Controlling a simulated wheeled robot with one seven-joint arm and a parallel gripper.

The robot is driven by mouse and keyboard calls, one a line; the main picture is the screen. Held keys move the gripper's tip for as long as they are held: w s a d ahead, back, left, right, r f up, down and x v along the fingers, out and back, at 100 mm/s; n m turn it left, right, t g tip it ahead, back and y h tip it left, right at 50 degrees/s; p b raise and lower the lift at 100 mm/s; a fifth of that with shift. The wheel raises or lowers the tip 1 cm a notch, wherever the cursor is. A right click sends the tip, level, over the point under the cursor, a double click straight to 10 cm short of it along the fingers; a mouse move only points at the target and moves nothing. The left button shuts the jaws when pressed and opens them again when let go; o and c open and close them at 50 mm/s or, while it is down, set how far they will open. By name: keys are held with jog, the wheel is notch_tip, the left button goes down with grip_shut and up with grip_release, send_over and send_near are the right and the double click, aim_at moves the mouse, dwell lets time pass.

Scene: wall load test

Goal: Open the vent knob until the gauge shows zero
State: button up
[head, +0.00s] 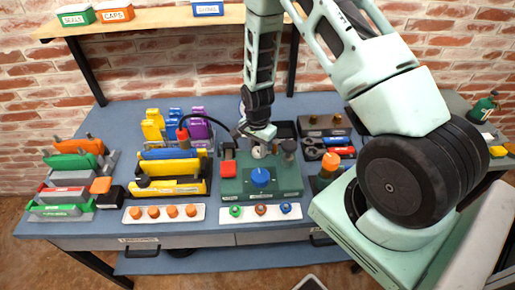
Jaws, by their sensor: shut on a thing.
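The green pressure unit (289,190) stands on the blue bench, right of centre. It carries a large blue knob (260,177), a red block (228,168) on its left and a dark post (289,147) at its back right. A small pale round part, which looks like the gauge (258,152), shows just below my gripper (261,143). Its reading is too small to tell. My gripper points down at the back of the unit and is shut on a small part there, apparently the vent knob. The fingers hide most of that part.
Yellow and blue blocks in a rack (172,187) stand left of the unit. White strips with orange knobs (164,213) and coloured knobs (261,211) lie along the front edge. A dark tray with cylinders (325,141) is at the right. A shelf (150,20) with small boxes hangs behind.

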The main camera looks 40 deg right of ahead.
jog(key=n+b, duration=0.1)
jog(key=n, duration=0.3)
jog(key=n+b, duration=0.1)
jog(key=n, duration=0.3)
jog(key=n+b, duration=0.1)
jog(key=n, duration=0.3)
jog(key=shift+n, duration=2.1)
jog(key=shift+w, duration=0.1)
jog(key=o, duration=1)
jog(key=shift+r, duration=0.15)
